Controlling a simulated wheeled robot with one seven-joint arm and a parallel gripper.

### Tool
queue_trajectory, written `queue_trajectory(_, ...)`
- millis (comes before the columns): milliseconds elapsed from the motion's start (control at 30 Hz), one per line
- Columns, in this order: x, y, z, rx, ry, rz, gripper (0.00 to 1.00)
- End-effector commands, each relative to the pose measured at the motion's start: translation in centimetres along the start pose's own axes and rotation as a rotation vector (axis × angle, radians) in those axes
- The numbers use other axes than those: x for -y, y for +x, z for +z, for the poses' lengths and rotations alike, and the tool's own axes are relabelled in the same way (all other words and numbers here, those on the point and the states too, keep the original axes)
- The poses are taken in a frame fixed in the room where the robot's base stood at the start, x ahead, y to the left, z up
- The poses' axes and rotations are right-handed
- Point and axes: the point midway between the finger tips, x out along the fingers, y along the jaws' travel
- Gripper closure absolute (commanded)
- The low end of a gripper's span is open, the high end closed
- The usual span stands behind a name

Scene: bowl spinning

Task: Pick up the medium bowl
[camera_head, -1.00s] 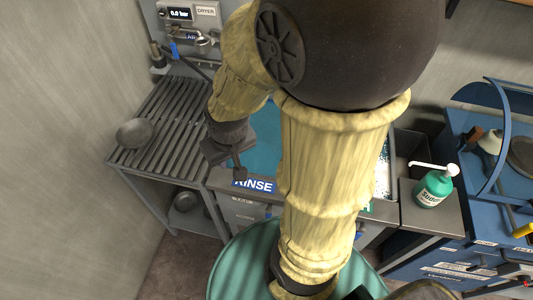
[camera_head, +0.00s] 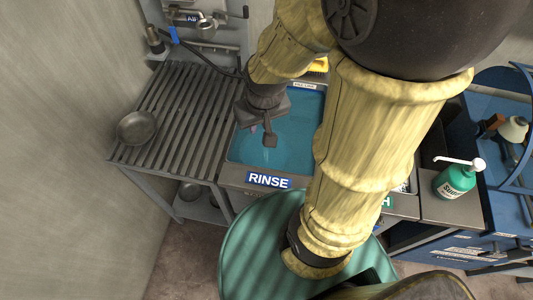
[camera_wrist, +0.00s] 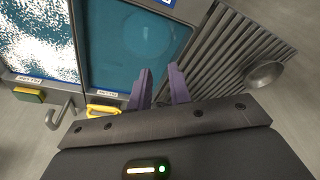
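A grey metal bowl (camera_head: 137,128) sits on the slatted rack, near its left edge. In the wrist view the same bowl (camera_wrist: 265,73) is at the right, well apart from my gripper. Which bowl is the medium one I cannot tell for certain. My gripper (camera_head: 262,140) is over the blue-green rinse basin (camera_head: 245,150), right of the rack. In the wrist view its two purple fingers (camera_wrist: 159,70) are apart with nothing between them. A faint round shape (camera_wrist: 148,35) shows in the rinse basin beyond the fingers; it may be a submerged bowl.
More bowls (camera_head: 190,190) stand on the shelf under the slatted rack (camera_head: 185,105). A green soap bottle (camera_head: 455,180) stands at the right. A tap (camera_head: 207,24) and hose are behind the rack. A foamy basin (camera_wrist: 35,35) adjoins the rinse basin. Most of the rack is clear.

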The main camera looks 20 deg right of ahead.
Motion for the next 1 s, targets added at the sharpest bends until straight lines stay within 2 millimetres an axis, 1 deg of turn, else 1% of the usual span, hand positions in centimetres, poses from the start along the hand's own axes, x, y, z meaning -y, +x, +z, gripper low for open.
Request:
queue_trajectory(67, -0.2, 0.5, -0.2, 0.008, 0.032, -0.001, 0.80)
queue_trajectory(167, -0.8, 1.8, -0.7, 0.037, 0.150, -0.005, 0.80)
queue_trajectory(267, -2.0, 4.3, -1.5, 0.093, 0.373, -0.012, 0.80)
queue_trajectory(467, -5.3, 11.1, -3.9, 0.250, 1.007, -0.029, 0.80)
queue_trajectory(500, -6.1, 12.6, -4.3, 0.285, 1.139, -0.031, 0.80)
queue_trajectory(567, -7.2, 14.8, -4.9, 0.338, 1.335, -0.035, 0.80)
queue_trajectory(600, -8.0, 16.3, -5.2, 0.375, 1.463, -0.037, 0.80)
queue_trajectory(667, -9.2, 18.6, -5.8, 0.432, 1.653, -0.041, 0.80)
queue_trajectory(700, -10.1, 20.1, -6.1, 0.471, 1.776, -0.043, 0.80)
queue_trajectory(767, -11.3, 22.3, -6.5, 0.532, 1.957, -0.047, 0.80)
queue_trajectory(800, -12.2, 23.8, -6.8, 0.575, 2.071, -0.049, 0.80)
queue_trajectory(867, -13.5, 26.0, -7.0, 0.641, 2.238, -0.052, 0.80)
queue_trajectory(900, -14.4, 27.4, -7.2, 0.689, 2.345, -0.055, 0.80)
queue_trajectory(1000, -16.4, 30.4, -7.5, 0.800, 2.571, -0.062, 0.80)
